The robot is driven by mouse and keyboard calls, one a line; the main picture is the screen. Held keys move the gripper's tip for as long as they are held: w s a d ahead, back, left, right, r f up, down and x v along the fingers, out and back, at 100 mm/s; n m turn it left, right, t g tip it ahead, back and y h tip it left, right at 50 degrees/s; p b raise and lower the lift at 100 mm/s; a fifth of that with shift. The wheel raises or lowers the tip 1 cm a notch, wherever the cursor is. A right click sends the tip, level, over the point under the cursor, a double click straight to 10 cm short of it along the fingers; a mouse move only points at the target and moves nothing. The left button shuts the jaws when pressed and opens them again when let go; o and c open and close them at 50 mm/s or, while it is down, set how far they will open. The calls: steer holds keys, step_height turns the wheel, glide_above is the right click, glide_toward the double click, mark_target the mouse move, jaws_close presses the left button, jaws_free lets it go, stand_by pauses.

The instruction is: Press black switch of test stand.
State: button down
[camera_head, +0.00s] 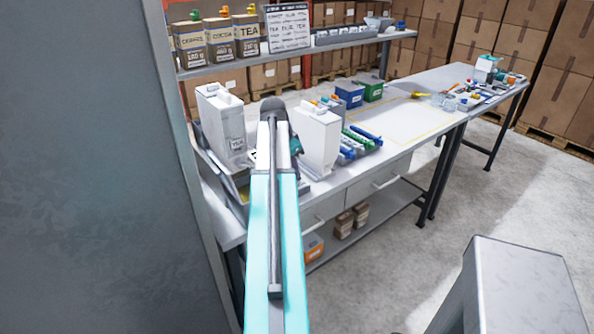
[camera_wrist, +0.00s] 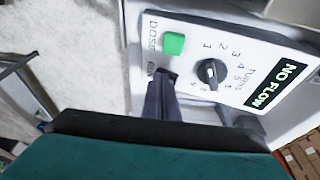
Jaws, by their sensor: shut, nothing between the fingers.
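In the wrist view, a white tilted panel (camera_wrist: 185,20) carries a green square button (camera_wrist: 174,43) beside the word DOSE. A black rotary knob (camera_wrist: 211,72) sits in a ring of numbers, beside a NO FLOW display (camera_wrist: 275,85). My gripper (camera_wrist: 164,78) is shut and empty, its dark fingertips at the panel just below the green button. They cover part of a second small label. A black switch under the tips cannot be told from the dark fingers, nor whether they touch. In the head view my arm hides most of this spot.
White dispensers (camera_head: 222,125) and (camera_head: 318,140) stand on the bench, left and right of my arm. Blue and green bins (camera_head: 349,94) and a tool tray (camera_head: 360,141) lie to the right.

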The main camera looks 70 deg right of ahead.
steer(key=shift+w+d+r, duration=0.1)
steer(key=shift+w+d, duration=0.05)
steer(key=shift+w, duration=0.15)
steer(key=shift+r, duration=0.1)
steer(key=shift+w+r+p, duration=0.1)
steer(key=shift+r+p, duration=0.25)
steer(key=shift+p, duration=0.05)
steer(key=shift+s+r+p, duration=0.2)
steer(key=shift+r+p, duration=0.8)
steer(key=shift+r, duration=0.75)
steer(key=s+a+b+v, duration=0.1)
steer(key=b+v, duration=0.1)
steer(key=v, duration=0.7)
steer(key=shift+s+a+r+b, duration=0.2)
steer(key=shift+s+b, duration=0.15)
steer(key=shift+b, duration=0.05)
